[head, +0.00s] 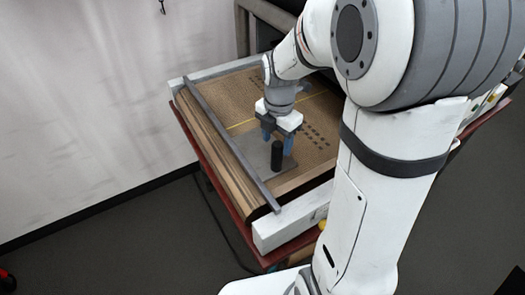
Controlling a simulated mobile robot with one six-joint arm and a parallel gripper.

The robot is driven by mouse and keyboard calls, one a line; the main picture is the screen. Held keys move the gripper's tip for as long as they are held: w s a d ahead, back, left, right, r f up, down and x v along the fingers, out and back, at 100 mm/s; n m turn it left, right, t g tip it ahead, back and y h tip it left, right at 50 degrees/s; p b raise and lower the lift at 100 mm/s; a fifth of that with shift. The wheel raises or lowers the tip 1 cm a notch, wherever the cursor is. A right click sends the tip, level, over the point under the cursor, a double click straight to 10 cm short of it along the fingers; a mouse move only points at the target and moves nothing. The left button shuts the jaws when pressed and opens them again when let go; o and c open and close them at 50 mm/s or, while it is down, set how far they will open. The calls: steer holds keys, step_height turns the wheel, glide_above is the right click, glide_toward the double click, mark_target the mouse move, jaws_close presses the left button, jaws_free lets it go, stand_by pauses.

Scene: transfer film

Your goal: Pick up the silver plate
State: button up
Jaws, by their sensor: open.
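The silver plate (258,149) lies flat on the brown perforated board, toward its front left part. A black upright cylinder (277,157) stands on the plate like a handle. My gripper (277,141) points down with its two blue fingers apart, one on each side of the cylinder's upper end as seen from here. The gripper is open. I cannot tell whether the fingers touch the cylinder or are still above or behind it. Part of the plate is hidden by the cylinder and fingers.
The brown board (226,101) has a yellow line and rows of dark holes. A grey bar (228,135) runs along its left edge, close to the plate. White beams (283,222) border it front and back. A white wall (80,110) stands at left.

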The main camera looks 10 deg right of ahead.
mark_target(278, 155)
steer(key=f, duration=0.6)
steer(key=shift+s+d+p, duration=0.15)
steer(key=shift+s+p, duration=0.05)
steer(key=shift+p, duration=0.2)
steer(key=shift+r, duration=0.1)
steer(key=shift+c, duration=0.4)
jaws_close()
